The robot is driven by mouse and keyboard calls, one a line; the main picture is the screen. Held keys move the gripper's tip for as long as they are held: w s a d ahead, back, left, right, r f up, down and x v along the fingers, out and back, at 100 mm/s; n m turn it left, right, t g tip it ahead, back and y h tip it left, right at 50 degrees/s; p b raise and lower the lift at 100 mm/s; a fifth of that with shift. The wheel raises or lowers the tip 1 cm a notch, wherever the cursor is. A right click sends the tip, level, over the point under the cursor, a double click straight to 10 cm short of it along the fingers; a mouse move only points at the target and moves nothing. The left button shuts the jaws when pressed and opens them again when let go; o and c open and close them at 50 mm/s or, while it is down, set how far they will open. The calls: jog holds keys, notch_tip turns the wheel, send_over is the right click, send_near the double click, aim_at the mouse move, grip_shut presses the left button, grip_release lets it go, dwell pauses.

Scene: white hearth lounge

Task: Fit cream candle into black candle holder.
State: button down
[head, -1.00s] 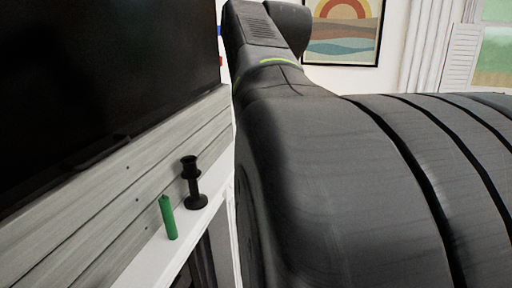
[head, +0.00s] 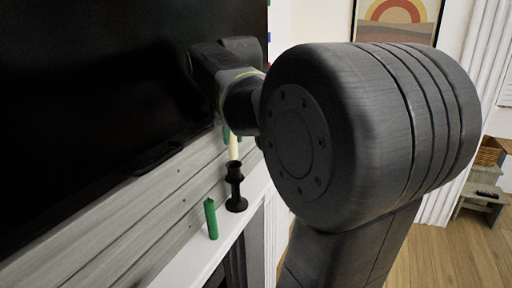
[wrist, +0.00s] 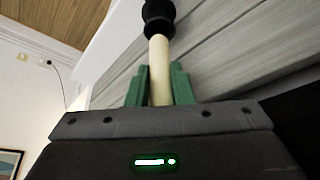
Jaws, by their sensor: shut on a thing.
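The black candle holder (head: 236,190) stands upright on the white mantel ledge, with its cup at the top. The cream candle (head: 234,147) is upright right above the cup, in line with it. In the wrist view the candle (wrist: 159,72) runs from my gripper to the black holder (wrist: 158,17); I cannot tell whether its end is inside the cup or just touching it. My gripper (wrist: 159,84) has green fingers on both sides of the candle and is shut on it. In the head view my arm partly hides the fingers.
A green candle (head: 211,219) stands on the mantel (head: 188,268) left of the holder, close to it. A large black screen (head: 110,80) and grey boards (head: 150,205) rise behind the ledge. A wooden stand (head: 480,200) is far right on the floor.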

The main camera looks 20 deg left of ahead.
aim_at(233, 158)
jog(key=shift+d+f, duration=0.2)
jog(key=shift+f, duration=0.45)
jog(key=shift+s+a+f+p, duration=0.15)
jog(key=shift+f+p, duration=0.1)
jog(key=shift+f, duration=0.85)
jog(key=shift+s+d+f+p, duration=0.1)
jog(key=shift+f+p, duration=0.15)
jog(key=shift+f, duration=0.8)
jog(key=c, duration=1.3)
grip_release()
jog(key=shift+a+f, duration=0.1)
jog(key=shift+a, duration=0.1)
jog(key=shift+d, duration=0.1)
jog(key=v, duration=1.2)
jog(key=shift+w+r+b, duration=0.25)
jog(key=shift+r+b, duration=0.05)
jog(key=shift+b, duration=0.05)
